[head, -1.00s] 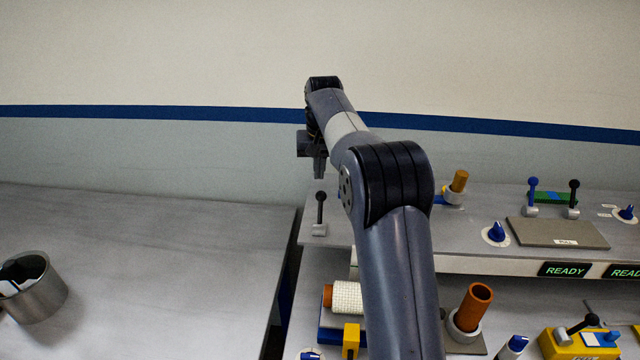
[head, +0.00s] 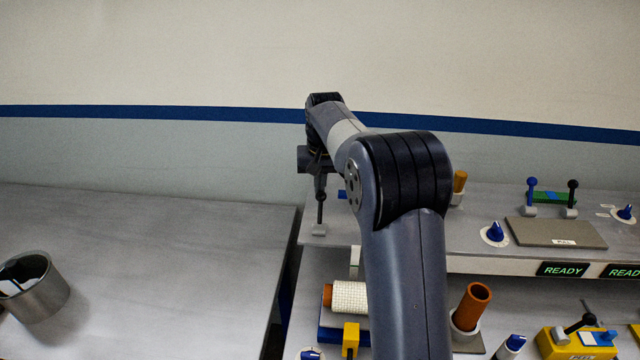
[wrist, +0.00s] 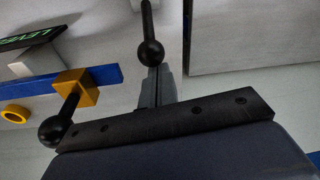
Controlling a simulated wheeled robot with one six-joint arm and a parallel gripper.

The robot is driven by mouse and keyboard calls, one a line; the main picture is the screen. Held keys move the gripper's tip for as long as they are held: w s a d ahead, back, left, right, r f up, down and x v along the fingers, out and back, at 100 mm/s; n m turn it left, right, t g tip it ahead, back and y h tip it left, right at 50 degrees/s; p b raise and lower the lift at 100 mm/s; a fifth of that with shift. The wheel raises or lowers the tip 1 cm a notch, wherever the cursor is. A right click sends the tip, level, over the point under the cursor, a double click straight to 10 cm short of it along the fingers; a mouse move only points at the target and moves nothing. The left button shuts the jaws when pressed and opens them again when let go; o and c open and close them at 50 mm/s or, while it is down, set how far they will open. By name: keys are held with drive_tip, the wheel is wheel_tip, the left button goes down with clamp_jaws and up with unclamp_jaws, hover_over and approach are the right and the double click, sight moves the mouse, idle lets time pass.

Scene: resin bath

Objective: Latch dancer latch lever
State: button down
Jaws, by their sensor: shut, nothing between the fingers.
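My gripper (head: 320,183) points down over the left end of the raised shelf, its fingers shut and empty. A black ball-topped lever (head: 320,212) on a small grey base stands upright right below it. In the wrist view a black ball-ended lever (wrist: 150,52) shows just past my shut fingertips (wrist: 158,82); I cannot tell whether they touch. A second black ball-ended lever (wrist: 56,131) rises from a yellow block (wrist: 76,87) on a blue bar, beside my fingers. No label shows which one is the dancer latch lever.
A dark panel with green lettering (wrist: 30,38) is near the blue bar (wrist: 100,75). My arm hides part of the shelf. Blue and black levers (head: 532,190) and a grey plate (head: 556,233) stand further right. A metal cup (head: 33,287) is on the left table.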

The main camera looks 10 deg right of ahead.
sight(317, 198)
drive_tip(key=shift+s+b, duration=0.1)
drive_tip(key=shift+b, duration=0.5)
drive_tip(key=shift+s+a+r+t+b, duration=0.1)
drive_tip(key=shift+s+r+t+b, duration=0.05)
drive_tip(key=shift+t+b, duration=0.15)
drive_tip(key=shift+s+b, duration=0.2)
drive_tip(key=shift+b, duration=0.3)
drive_tip(key=shift+t+b, duration=0.3)
drive_tip(key=s+t+b, duration=0.1)
drive_tip(key=b, duration=0.3)
drive_tip(key=s+a+t+h+b, duration=0.1)
drive_tip(key=s+t+b, duration=0.1)
drive_tip(key=b, duration=0.2)
drive_tip(key=s+t+b, duration=0.1)
drive_tip(key=b, duration=0.3)
drive_tip(key=shift+s+a+r+t+h, duration=0.3)
drive_tip(key=shift+r+t+h, duration=0.1)
drive_tip(key=shift+s+a+f+t+h+b, duration=0.1)
drive_tip(key=shift+s+a+t+h+b, duration=0.45)
drive_tip(key=shift+b, duration=1.65)
drive_tip(key=shift+s+t+y+b, duration=0.1)
drive_tip(key=shift+s+t+b, duration=0.95)
drive_tip(key=shift+b, duration=1.2)
drive_tip(key=shift+s+a+f+t+h+b, duration=0.1)
drive_tip(key=shift+s+a+t+h+b, duration=0.45)
drive_tip(key=shift+b, duration=1.65)
drive_tip(key=shift+s+d+y, duration=0.25)
drive_tip(key=shift+s+y, duration=0.05)
drive_tip(key=shift+s, duration=0.2)
